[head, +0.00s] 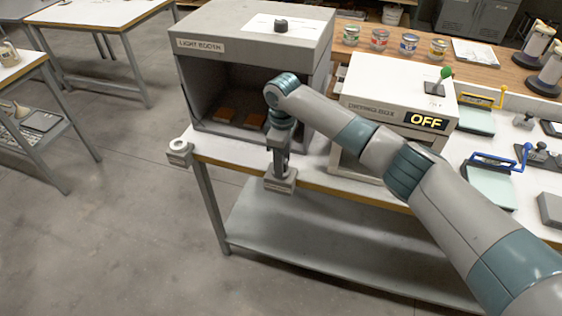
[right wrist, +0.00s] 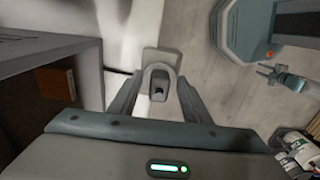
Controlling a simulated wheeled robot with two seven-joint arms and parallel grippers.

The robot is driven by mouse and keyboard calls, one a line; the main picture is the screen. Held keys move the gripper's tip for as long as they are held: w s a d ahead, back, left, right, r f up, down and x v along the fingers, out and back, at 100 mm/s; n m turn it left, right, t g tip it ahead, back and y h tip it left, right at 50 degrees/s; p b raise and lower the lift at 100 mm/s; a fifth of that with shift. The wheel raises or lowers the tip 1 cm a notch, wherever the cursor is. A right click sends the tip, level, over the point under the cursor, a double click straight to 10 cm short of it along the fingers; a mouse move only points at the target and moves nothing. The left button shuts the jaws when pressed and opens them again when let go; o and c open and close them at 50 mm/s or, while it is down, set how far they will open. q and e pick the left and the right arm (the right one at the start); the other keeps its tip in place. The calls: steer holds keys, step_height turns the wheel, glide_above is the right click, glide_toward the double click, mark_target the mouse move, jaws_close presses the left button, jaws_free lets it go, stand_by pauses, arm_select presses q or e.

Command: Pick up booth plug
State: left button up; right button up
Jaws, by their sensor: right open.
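My right gripper (head: 279,168) points down at the front edge of the bench, in front of the light booth (head: 205,45). Below it a small grey labelled holder (head: 281,184) sticks out from the bench edge. In the right wrist view my right gripper (right wrist: 159,82) is open, one finger on each side of a grey U-shaped piece with a dark centre (right wrist: 158,86). This appears to be the booth plug at the holder; I cannot tell whether the fingers touch it. In the head view the gripper mostly hides it. My left gripper is not in view.
A second grey holder with a round top (head: 180,150) sits at the bench's left corner. The booth holds orange-brown panels (head: 225,115). A white cabinet marked OFF (head: 385,85) stands to the right. The lower shelf (head: 300,245) is bare, and floor is clear at left.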

steer(key=shift+f, duration=0.1)
steer(key=shift+c, duration=0.6)
jaws_close()
steer(key=shift+r+b, duration=0.35)
steer(key=shift+r, duration=0.2)
step_height(320, 180, up, 8)
steer(key=b, duration=0.3)
steer(key=shift+r, duration=0.5)
